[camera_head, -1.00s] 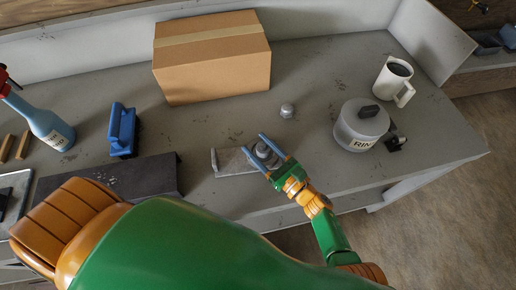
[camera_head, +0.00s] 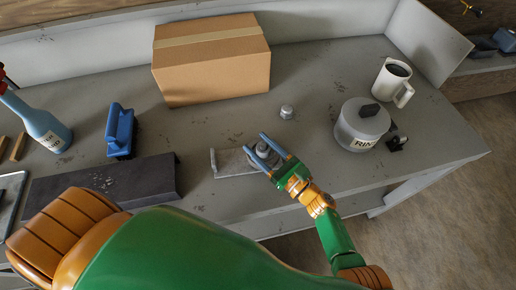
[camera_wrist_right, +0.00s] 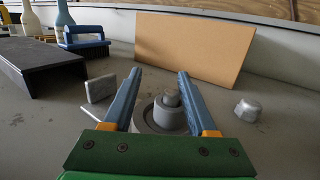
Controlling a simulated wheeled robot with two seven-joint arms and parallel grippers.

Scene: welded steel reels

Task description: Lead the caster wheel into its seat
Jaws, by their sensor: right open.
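A grey round piece with a stepped knob, which looks like the caster wheel (camera_head: 262,152), stands at the right end of a light metal plate (camera_head: 230,163) on the bench. The plate has an upturned left end. The right wrist view shows the round piece (camera_wrist_right: 171,112) with a paler ring around its base; I cannot tell whether this ring is its seat. My right gripper (camera_head: 262,142) is open, its blue fingers on either side of the round piece. In the wrist view (camera_wrist_right: 161,75) gaps show beside the knob. The gripper's body hides the near base. My left gripper is out of view.
A small grey cap (camera_head: 287,112) lies behind the gripper. A cardboard box (camera_head: 215,70) stands at the back. A lidded pot (camera_head: 358,128) and a white mug (camera_head: 390,85) are right.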

